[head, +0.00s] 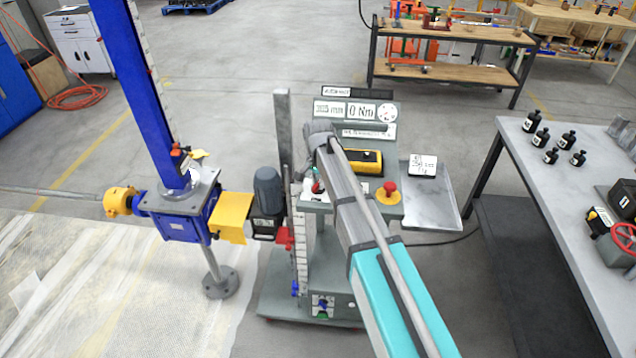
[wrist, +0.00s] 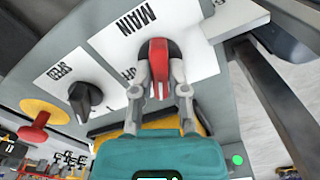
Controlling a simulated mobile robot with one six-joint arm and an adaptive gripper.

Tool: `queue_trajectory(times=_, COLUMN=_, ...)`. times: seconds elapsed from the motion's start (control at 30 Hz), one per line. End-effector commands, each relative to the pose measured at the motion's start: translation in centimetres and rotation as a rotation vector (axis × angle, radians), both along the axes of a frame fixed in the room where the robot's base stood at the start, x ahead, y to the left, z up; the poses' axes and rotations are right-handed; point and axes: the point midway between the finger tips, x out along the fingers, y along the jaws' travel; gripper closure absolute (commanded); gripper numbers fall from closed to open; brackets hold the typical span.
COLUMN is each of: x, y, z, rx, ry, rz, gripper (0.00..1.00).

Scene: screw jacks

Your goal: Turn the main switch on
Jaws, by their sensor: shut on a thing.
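The main switch is a red knob (wrist: 158,62) on a white plate marked MAIN (wrist: 125,38) in the wrist view. My gripper (wrist: 160,88) is shut on the red knob, one finger on either side of it. The plate's position lettering is partly covered by my fingers, so I cannot tell the knob's setting.
A black selector knob (wrist: 85,98) and a red mushroom button on a yellow base (wrist: 38,125) sit beside the switch. A blue screw jack (head: 185,205) stands left, a grey table (head: 545,200) right.

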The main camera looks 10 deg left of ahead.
Motion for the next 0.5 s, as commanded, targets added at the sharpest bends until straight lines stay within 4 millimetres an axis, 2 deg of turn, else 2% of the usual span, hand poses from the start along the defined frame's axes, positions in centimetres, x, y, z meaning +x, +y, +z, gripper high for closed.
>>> queue_trajectory(times=0.2, x=0.01, y=0.0, z=0.0, rx=0.0, ry=0.0, rz=0.199, gripper=1.0)
queue_trajectory(times=0.5, x=0.01, y=0.0, z=0.0, rx=0.0, ry=0.0, rz=0.396, gripper=1.0)
